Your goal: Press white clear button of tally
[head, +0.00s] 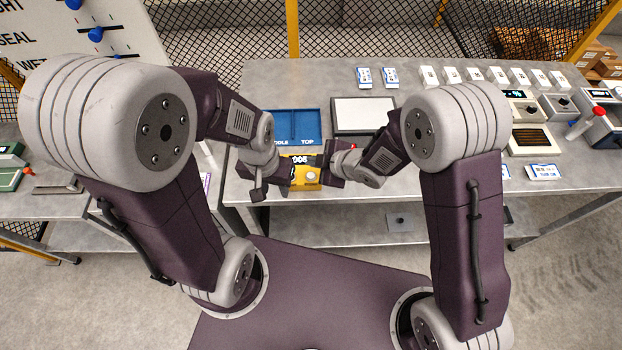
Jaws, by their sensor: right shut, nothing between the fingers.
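The tally (302,172) is a small yellow box with a dark display, on the near part of the grey bench between my two grippers. Its white clear button (311,177) shows on the front right part of its yellow face. My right gripper (325,170) is shut and empty, close to the tally's right side; I cannot tell whether it touches. My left gripper (283,180) is at the tally's left side and hides part of it. Whether its fingers are open or shut is not clear.
A blue tray (292,112) and a pale framed panel (363,115) lie behind the tally. Several white labelled cards (452,74) line the back of the bench. Instruments (530,139) stand at the right. A slider board (90,30) stands at upper left.

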